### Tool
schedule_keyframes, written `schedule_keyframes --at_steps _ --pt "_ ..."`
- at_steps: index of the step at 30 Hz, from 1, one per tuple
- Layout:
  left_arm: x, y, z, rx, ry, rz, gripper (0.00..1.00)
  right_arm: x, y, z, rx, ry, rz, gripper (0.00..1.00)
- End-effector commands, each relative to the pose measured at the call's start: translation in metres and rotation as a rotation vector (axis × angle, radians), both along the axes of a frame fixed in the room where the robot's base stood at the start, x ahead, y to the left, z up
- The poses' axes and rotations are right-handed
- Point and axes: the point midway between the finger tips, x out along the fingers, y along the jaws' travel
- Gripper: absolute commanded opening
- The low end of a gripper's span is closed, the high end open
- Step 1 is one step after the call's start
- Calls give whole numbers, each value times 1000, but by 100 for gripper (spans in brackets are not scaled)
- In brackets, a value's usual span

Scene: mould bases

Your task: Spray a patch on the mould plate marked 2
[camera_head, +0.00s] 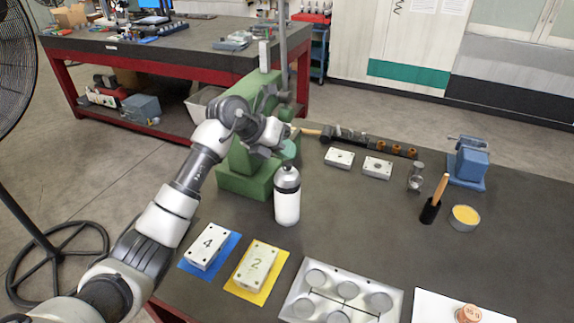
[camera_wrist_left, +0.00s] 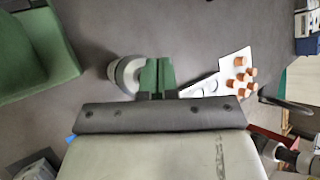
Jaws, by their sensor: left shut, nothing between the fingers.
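The mould plate marked 2 (camera_head: 257,262) is a pale block lying on a yellow mat (camera_head: 245,294) near the front edge of the bench. The plate marked 4 (camera_head: 207,243) lies on a blue mat (camera_head: 228,255) to its left. A white bottle with a dark grey top (camera_head: 287,203), seemingly the sprayer, stands upright behind plate 2. My left gripper (camera_head: 289,149) is above and behind the bottle, in front of the green machine. In the left wrist view its green fingers (camera_wrist_left: 157,75) are together and empty, with the bottle (camera_wrist_left: 125,72) beyond and beside them. Plate 2 is hidden there.
A green machine (camera_head: 245,185) stands close behind the bottle. A tray with grey discs (camera_head: 293,303) lies right of plate 2. A brush in a dark holder (camera_head: 431,210), a yellow-filled tin (camera_head: 464,218) and a blue vise (camera_head: 470,168) stand right. The bench's middle is clear.

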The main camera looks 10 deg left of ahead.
Motion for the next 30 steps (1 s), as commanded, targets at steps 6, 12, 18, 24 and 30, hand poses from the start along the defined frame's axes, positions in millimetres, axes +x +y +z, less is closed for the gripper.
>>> schedule_keyframes --at_steps 6,12,18,24,30 --pt "0 0 -3 1 0 1 0 0 0 -2 0 0 0 93" --pt "0 0 -6 1 0 1 0 0 0 -4 0 0 0 93" --pt "0 0 -8 1 1 0 0 0 0 -5 0 0 0 93" --pt "0 0 -6 2 2 -1 0 0 0 -3 0 0 0 93" --pt "0 1 5 1 1 1 0 0 0 4 0 0 0 93"
